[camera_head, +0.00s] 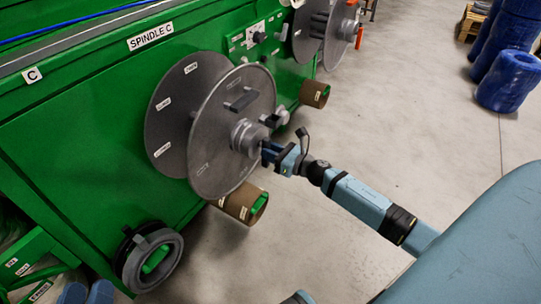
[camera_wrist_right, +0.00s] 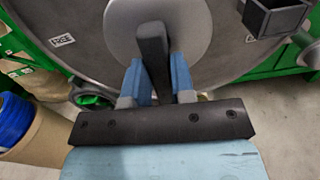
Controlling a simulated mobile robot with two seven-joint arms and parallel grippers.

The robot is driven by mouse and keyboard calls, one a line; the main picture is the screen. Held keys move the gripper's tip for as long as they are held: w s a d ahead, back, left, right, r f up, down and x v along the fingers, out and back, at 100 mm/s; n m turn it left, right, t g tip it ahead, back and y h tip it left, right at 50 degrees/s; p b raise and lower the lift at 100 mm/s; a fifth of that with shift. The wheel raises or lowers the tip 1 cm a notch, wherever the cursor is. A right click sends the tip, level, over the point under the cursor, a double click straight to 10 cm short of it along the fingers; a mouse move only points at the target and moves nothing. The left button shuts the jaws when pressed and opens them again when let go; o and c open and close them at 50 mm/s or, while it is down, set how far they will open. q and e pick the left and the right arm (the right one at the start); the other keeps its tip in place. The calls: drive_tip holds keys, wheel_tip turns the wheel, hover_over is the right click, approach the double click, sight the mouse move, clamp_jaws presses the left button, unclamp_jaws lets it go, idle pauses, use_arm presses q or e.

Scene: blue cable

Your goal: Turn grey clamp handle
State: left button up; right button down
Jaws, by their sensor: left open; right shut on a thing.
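The grey clamp handle (camera_wrist_right: 152,45) is a dark grey bar on the round hub at the middle of the grey reel disc. In the right wrist view it points down, roughly upright, between the two blue fingers. My right gripper (camera_head: 268,153) is shut on it; the right wrist view shows the fingers (camera_wrist_right: 158,85) on both sides of the bar. In the head view the hub (camera_head: 246,137) shows, but the gripper largely hides the handle. My left gripper (camera_head: 86,293) is open at the bottom left edge, far from the handle, with only its blue fingertips in view.
The reel disc (camera_head: 215,170) stands on the green machine (camera_head: 90,130) labelled SPINDLE C. A dark block (camera_wrist_right: 275,18) juts from the disc near the handle. Brown rolls (camera_head: 237,204) and a grey ring (camera_head: 135,275) sit lower. Blue coils (camera_head: 508,82) stand at the right.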

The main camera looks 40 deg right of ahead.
use_arm(q)
drive_tip(key=shift+f, duration=0.5)
use_arm(e)
drive_tip(key=shift+n, duration=0.4)
drive_tip(key=c, duration=1)
unclamp_jaws()
drive_tip(key=shift+o, duration=0.2)
drive_tip(key=shift+s+d, duration=0.1)
use_arm(q)
wheel_tip(320, 180, up, 3)
drive_tip(key=shift+s+f+t+p, duration=0.15)
drive_tip(key=shift+t+p, duration=0.25)
drive_tip(key=shift+p, duration=0.4)
use_arm(e)
drive_tip(key=v, duration=1.3)
drive_tip(key=shift+s, duration=0.3)
